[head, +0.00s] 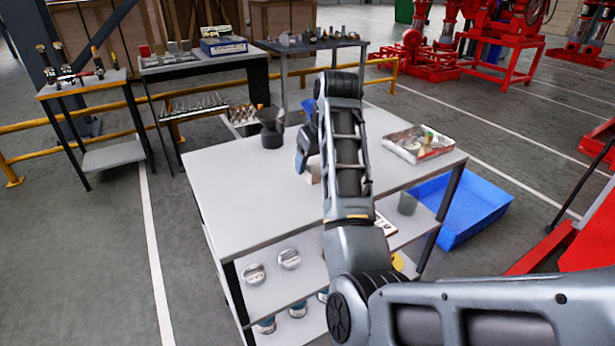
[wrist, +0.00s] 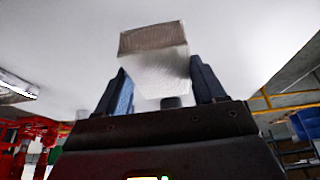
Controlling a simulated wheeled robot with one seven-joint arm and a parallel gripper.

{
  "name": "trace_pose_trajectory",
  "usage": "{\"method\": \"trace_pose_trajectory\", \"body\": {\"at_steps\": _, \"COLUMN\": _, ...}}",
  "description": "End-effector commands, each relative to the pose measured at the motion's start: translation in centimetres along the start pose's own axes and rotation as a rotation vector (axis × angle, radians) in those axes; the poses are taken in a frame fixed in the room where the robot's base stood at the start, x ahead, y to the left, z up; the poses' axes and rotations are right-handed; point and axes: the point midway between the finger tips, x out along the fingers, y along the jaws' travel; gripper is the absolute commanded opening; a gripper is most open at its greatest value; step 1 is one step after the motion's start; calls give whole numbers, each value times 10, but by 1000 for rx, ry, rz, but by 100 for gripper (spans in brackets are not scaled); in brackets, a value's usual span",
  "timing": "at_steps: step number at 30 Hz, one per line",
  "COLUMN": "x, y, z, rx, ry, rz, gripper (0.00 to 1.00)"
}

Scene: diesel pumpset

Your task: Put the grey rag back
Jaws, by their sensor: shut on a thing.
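My gripper (wrist: 163,90) is shut on a pale, block-shaped thing (wrist: 157,65) that looks like the folded grey rag. Its near face is whitish and its end face is grey-brown. In the head view, my gripper (head: 303,152) is above the middle of the grey worktable (head: 240,190), mostly hidden behind my arm. A small pale part of the held thing (head: 313,172) shows below it. I cannot tell whether it touches the table top.
A black cup (head: 271,138) stands at the table's back left corner, and a metal tray (head: 445,152) with small items at its right. A bench (head: 205,62) behind holds several small coloured blocks and a blue box (head: 224,46). A blue bin (head: 480,212) is on the floor.

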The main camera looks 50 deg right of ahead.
Motion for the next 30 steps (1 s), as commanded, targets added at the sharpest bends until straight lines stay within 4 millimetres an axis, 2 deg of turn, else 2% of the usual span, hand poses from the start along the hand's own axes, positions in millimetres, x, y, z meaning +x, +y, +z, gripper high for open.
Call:
{"method": "trace_pose_trajectory", "body": {"at_steps": 3, "x": 10, "y": -10, "z": -5, "rx": -1, "ry": 0, "rz": -1, "gripper": 41}}
{"method": "trace_pose_trajectory", "body": {"at_steps": 7, "x": 15, "y": -13, "z": -5, "rx": 0, "ry": 0, "rz": -1, "gripper": 41}}
{"method": "trace_pose_trajectory", "body": {"at_steps": 16, "x": 47, "y": -13, "z": 9, "rx": 0, "ry": -2, "rz": -1, "gripper": 41}}
{"method": "trace_pose_trajectory", "body": {"at_steps": 28, "x": 53, "y": -13, "z": 11, "rx": 1, "ry": 0, "rz": 0, "gripper": 41}}
{"method": "trace_pose_trajectory", "body": {"at_steps": 29, "x": 52, "y": -13, "z": 11, "rx": 1, "ry": 1, "rz": 0, "gripper": 72}}
{"method": "trace_pose_trajectory", "body": {"at_steps": 30, "x": 52, "y": -13, "z": 11, "rx": 1, "ry": 1, "rz": 0, "gripper": 76}}
